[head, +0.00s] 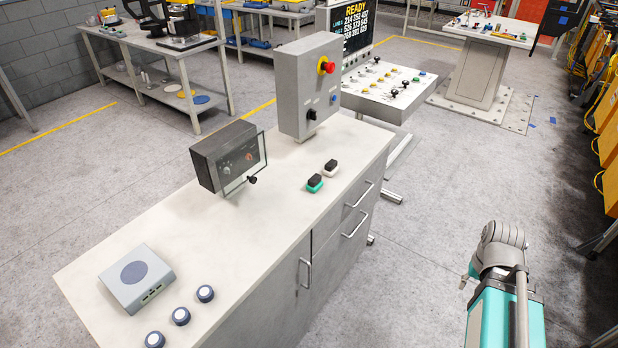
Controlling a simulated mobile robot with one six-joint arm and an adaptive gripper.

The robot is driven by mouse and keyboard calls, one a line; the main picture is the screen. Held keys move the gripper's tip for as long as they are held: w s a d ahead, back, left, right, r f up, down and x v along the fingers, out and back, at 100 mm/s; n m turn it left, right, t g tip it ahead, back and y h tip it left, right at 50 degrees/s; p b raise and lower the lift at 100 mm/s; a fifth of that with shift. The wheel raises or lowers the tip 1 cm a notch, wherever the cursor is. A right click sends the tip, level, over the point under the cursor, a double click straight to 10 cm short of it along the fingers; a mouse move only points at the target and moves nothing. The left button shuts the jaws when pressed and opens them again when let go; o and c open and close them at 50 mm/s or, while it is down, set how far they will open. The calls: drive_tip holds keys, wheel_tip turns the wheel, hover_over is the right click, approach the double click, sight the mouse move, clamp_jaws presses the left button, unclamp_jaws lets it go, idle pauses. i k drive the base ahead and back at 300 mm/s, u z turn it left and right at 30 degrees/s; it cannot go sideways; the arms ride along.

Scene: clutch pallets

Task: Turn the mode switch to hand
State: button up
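A grey upright control box (290,88) stands at the far end of the white-topped cabinet. A black rotary switch (312,114) sits low on its front, with small marks around it; it looks like the mode switch. Its labels and the exact setting are too small to read. A red mushroom button on a yellow base (326,66) is above it, and a blue button (333,99) is to its right. Part of my arm shows at the lower right, well apart from the box. My gripper's fingers are not visible.
A dark box with knobs (217,158), a green-based block (315,183) and a white-based block (330,168) stand on the cabinet top (250,240). A grey device (137,279) and several round knobs are nearer. Door handles stick out in front. Floor to the right is open.

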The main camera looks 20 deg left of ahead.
sight(312, 114)
drive_tip(key=u, duration=1.1)
